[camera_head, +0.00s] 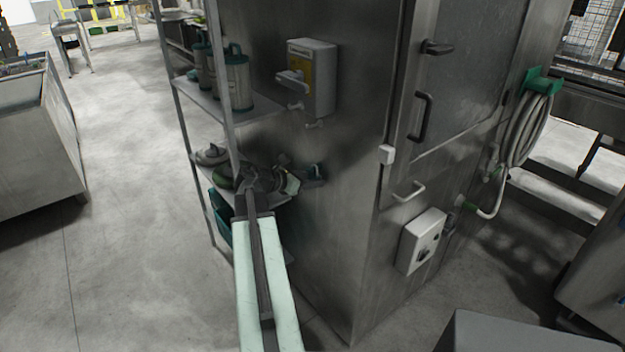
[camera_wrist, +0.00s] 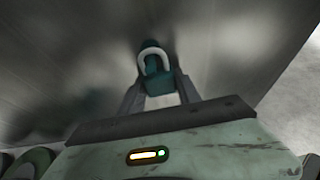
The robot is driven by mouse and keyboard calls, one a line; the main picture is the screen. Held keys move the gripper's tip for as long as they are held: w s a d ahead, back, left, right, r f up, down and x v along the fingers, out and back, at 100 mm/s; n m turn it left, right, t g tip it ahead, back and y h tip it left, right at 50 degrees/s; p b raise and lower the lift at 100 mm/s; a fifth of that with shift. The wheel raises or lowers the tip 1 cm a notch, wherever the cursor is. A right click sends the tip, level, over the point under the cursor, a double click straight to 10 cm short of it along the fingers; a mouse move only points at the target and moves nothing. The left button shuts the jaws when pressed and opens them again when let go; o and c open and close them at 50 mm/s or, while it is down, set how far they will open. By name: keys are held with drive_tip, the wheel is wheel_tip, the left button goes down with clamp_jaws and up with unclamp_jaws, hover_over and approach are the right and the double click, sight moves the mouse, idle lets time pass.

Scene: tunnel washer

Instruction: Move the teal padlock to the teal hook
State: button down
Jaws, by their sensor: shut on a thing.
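The teal padlock (camera_wrist: 161,84) is between the fingertips of my gripper (camera_wrist: 160,92) in the wrist view, with its pale shackle (camera_wrist: 154,53) pointing up the picture. A darker teal piece (camera_wrist: 150,46), which looks like the teal hook, is on the steel wall right behind the shackle. The shackle overlaps it in the picture; I cannot tell if it is around it. In the head view my gripper (camera_head: 297,180) is close to the cabinet's side wall, beside the dark teal hook (camera_head: 315,172). The padlock is hard to make out there.
Left of my gripper stands a metal rack (camera_head: 215,102) with teal-topped canisters (camera_head: 238,82). Above the hook, a grey-white box (camera_head: 318,85) and small pale fittings are on the wall. A green holder (camera_head: 541,82) with a coiled hose (camera_head: 527,130) is at right.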

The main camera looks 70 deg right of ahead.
idle(0.4)
drive_tip(key=c, duration=0.8)
unclamp_jaws()
drive_tip(key=shift+o, duration=0.2)
drive_tip(key=p+v, duration=0.3)
drive_tip(key=v, duration=0.4)
drive_tip(key=shift+w+a+r, duration=0.2)
drive_tip(key=shift+a, duration=0.15)
